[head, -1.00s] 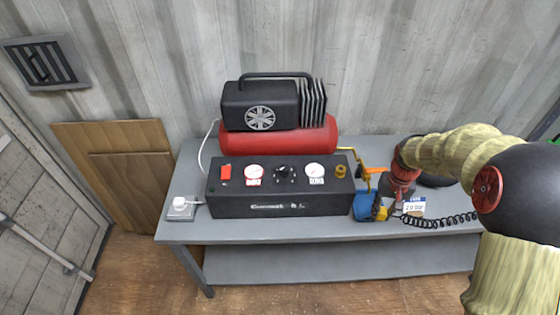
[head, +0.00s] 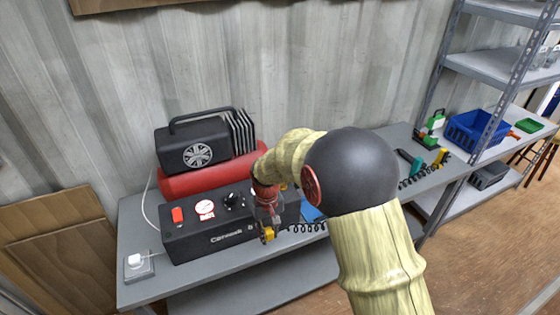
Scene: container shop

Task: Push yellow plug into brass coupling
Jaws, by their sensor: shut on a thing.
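The yellow plug (head: 268,235) is at the end of a black coiled hose. My gripper (head: 267,222) is shut on it and holds it in front of the black compressor control box (head: 212,238), near its right part. The brass coupling is on the right of this box. It is mostly hidden behind my gripper and wrist; a small brass-coloured bit (head: 283,187) beside the wrist may be part of it. The plug looks apart from the coupling, but I cannot tell the gap.
The red compressor tank (head: 190,183) stands behind the box on the grey table (head: 135,218). A white plug sits on a socket (head: 138,266) at left. A blue object (head: 312,212) is right of the box. At right, a shelf holds a blue crate (head: 470,130).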

